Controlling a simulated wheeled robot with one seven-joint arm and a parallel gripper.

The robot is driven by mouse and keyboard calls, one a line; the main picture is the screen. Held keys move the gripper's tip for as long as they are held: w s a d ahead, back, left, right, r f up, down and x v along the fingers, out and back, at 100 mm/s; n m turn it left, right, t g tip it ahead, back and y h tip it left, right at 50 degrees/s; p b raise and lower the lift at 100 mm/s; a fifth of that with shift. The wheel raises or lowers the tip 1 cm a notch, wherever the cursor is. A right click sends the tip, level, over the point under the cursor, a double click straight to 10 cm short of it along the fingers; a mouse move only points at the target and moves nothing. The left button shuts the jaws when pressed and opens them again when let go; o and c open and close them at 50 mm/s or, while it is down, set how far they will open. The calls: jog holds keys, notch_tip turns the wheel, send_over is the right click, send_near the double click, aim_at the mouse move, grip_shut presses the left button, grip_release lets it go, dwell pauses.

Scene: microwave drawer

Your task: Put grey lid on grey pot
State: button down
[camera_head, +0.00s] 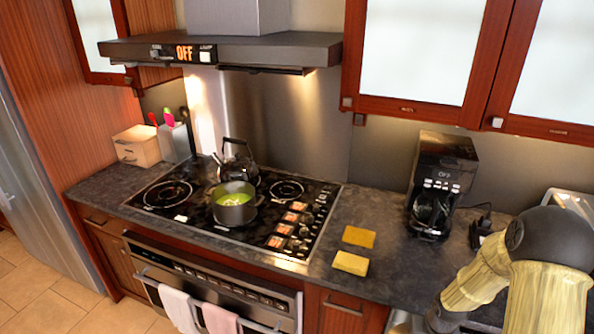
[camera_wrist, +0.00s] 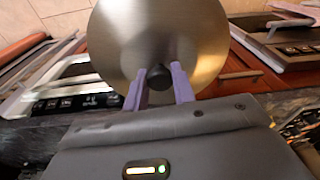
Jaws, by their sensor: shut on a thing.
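The grey pot (camera_head: 234,212) stands on the black cooktop in the head view, uncovered, with something green inside. The grey lid (camera_wrist: 150,35) fills the upper middle of the wrist view as a round metal disc with a dark knob (camera_wrist: 159,77). My gripper (camera_wrist: 159,78) is shut on that knob, one purple finger on each side. The pot cannot be made out in the wrist view. In the head view my arm is at the lower right, and the gripper and lid are not visible there.
A dark kettle (camera_head: 238,160) stands just behind the pot on the cooktop (camera_head: 160,215). A coffee maker (camera_head: 441,185) stands on the counter to the right. Two yellow sponges (camera_head: 351,262) lie right of the cooktop. The range hood (camera_head: 230,52) overhangs the cooktop.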

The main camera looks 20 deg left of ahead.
jog(key=s+d+f, duration=0.1)
jog(key=s+f, duration=0.1)
jog(key=f, duration=0.8)
jog(key=s+d+f+m, duration=0.1)
jog(key=s+f, duration=0.2)
jog(key=f, duration=0.8)
jog(key=shift+f+h, duration=0.3)
jog(key=shift+a, duration=0.1)
